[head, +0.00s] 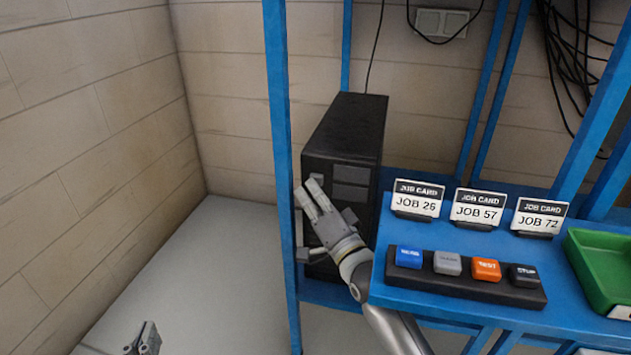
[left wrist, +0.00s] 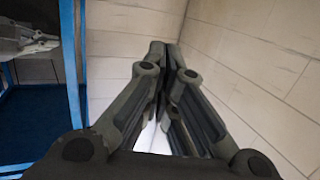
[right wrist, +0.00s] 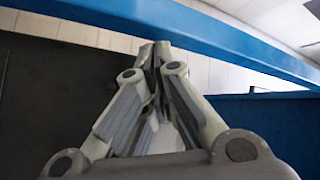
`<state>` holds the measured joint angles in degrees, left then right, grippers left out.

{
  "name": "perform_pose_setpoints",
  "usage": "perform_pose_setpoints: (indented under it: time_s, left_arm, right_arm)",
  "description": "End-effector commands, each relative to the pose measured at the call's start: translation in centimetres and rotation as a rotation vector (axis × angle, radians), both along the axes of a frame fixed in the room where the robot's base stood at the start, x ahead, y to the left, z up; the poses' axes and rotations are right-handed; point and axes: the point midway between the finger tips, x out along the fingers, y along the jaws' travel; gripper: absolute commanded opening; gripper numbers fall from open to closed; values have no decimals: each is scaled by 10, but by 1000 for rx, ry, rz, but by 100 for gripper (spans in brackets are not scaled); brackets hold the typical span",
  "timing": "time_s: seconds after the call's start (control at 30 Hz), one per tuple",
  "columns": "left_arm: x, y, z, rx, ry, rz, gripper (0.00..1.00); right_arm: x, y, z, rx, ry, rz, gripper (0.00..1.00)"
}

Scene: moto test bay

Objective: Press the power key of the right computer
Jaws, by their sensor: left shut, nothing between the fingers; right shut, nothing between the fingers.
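One black computer tower (head: 350,118) stands upright behind the blue frame, left of the bench; no second computer shows. Its dark side also appears to fill the left of the right wrist view (right wrist: 45,95). My right gripper (head: 308,192) is shut and empty, with its fingertips in front of the upper left of the tower's front. Whether they touch it I cannot tell. A small pale square by the fingertips may be the power key; the gripper partly covers that area. My left gripper (head: 148,338) is shut and empty, low at the lower left, away from the tower.
A blue post (head: 281,150) rises just left of my right gripper. On the blue bench stand several job cards (head: 477,207), a strip of coloured buttons (head: 465,280) and a green tray (head: 605,265). Cables hang at the back right. The floor at left (head: 205,265) is clear.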

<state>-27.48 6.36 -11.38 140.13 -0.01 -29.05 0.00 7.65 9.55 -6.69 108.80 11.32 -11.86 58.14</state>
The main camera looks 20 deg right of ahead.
Motion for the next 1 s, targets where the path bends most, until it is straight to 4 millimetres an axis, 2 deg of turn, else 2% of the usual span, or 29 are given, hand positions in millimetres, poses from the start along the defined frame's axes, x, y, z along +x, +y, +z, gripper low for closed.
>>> perform_pose_setpoints:
  time_s: [1.0]
  left_arm:
    - [-2, 3, -9, 15, 55, 5, 0]
  right_arm:
    - [3, -3, 1, -1, -1, -1, 0]
